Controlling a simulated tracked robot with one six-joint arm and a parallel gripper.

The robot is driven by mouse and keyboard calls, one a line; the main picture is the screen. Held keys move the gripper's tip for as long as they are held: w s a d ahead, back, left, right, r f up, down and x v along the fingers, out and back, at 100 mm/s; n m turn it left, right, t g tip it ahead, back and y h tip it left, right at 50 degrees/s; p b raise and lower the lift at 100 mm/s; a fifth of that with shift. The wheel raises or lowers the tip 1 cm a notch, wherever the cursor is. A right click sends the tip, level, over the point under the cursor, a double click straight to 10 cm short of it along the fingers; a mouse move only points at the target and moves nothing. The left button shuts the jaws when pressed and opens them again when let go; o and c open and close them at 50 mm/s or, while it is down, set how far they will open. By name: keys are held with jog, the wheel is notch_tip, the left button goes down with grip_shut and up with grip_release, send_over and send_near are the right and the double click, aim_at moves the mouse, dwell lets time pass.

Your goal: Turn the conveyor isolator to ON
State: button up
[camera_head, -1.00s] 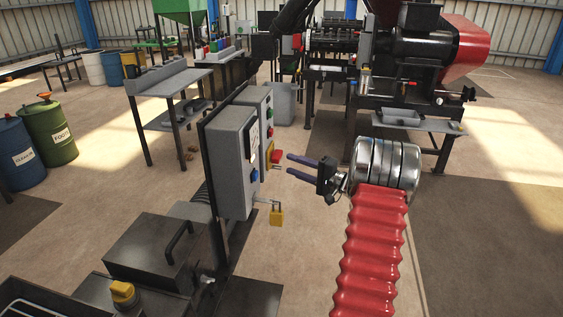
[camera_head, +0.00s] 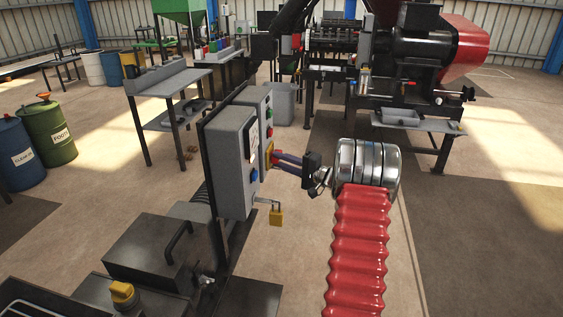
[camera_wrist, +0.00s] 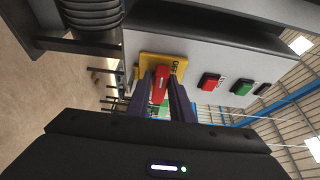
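The isolator is a red handle (camera_wrist: 160,85) on a yellow plate (camera_wrist: 146,64) marked OFF, on the face of a grey control box (camera_wrist: 215,60). In the head view the yellow plate (camera_head: 268,158) shows on the farther grey box (camera_head: 256,98), with the red handle hidden by my fingers. My gripper (camera_head: 279,160) is right at the plate. In the wrist view its dark blue fingers (camera_wrist: 161,95) lie on either side of the red handle. They look open; I cannot tell whether they touch it.
Red and green buttons (camera_wrist: 241,88) sit beside the isolator on the same face. A nearer grey box (camera_head: 232,160) stands close to my gripper, with a yellow padlock (camera_head: 276,217) hanging low on it. Open floor lies to the right of the boxes.

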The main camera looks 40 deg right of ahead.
grip_shut()
jog(key=shift+m, duration=0.4)
jog(key=m+g+y, duration=0.1)
jog(key=m+g, duration=0.1)
jog(key=m, duration=0.2)
jog(key=w+d+r+m+g+y, duration=0.1)
jog(key=m+g, duration=0.1)
jog(key=m, duration=0.2)
jog(key=r+m+g+y, duration=0.1)
jog(key=m+g, duration=0.1)
jog(key=m, duration=0.2)
jog(key=shift+w+d+m+g+y, duration=0.25)
jog(key=shift+d+m+g+y, duration=0.05)
jog(key=shift+g, duration=0.1)
dwell(0.6)
dwell(0.5)
jog(key=shift+o, duration=1.9)
grip_release()
jog(key=shift+o, duration=0.4)
jog(key=shift+r, duration=0.1)
